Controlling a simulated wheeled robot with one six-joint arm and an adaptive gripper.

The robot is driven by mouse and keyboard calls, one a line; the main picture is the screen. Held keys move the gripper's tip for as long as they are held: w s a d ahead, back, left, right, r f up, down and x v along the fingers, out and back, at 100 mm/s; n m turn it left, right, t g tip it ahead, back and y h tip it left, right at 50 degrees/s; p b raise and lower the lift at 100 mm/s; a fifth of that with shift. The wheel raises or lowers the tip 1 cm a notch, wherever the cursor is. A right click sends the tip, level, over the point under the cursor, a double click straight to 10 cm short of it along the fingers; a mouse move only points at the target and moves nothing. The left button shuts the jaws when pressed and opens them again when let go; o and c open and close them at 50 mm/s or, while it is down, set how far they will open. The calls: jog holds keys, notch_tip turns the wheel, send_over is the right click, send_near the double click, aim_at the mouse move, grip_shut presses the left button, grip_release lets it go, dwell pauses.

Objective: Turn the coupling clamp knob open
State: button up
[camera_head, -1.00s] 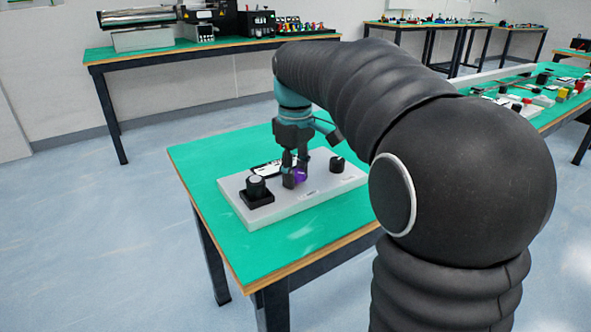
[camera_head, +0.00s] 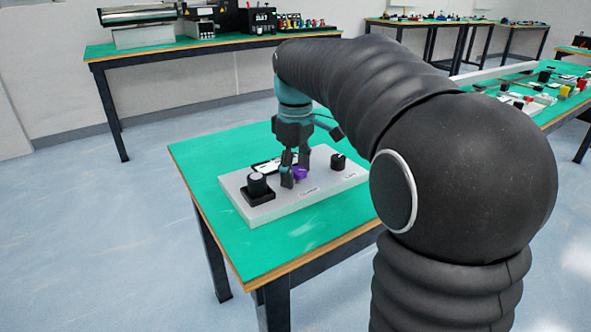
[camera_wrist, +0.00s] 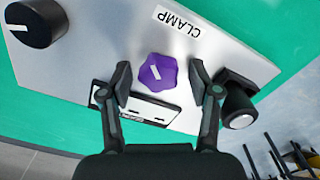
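The purple clamp knob (camera_wrist: 157,73) is a lobed knob with a short white slanted mark on top. It sits on a pale grey panel (camera_wrist: 100,40), beside a CLAMP label (camera_wrist: 180,27). In the head view the knob (camera_head: 300,173) is partly hidden by a finger. My gripper (camera_wrist: 161,82) is open, with one finger on each side of the knob. The wrist view shows gaps between both fingers and the knob. In the head view my gripper (camera_head: 296,170) reaches down to the panel from above.
The green table (camera_head: 215,150) is otherwise clear.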

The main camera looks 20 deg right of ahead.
aim_at(296, 169)
jog(key=shift+r, duration=0.1)
notch_tip(296, 169, up, 12)
dwell(0.6)
jog(key=s+f+m+t, duration=0.5)
jog(key=s+f+m, duration=0.4)
jog(key=s+f, duration=1)
jog(key=s, duration=0.4)
jog(key=shift+s+d+f+t, duration=0.15)
jog(key=shift+d+f+t, duration=0.05)
jog(key=shift+t, duration=0.1)
jog(key=shift+c, duration=0.2)
dwell(0.4)
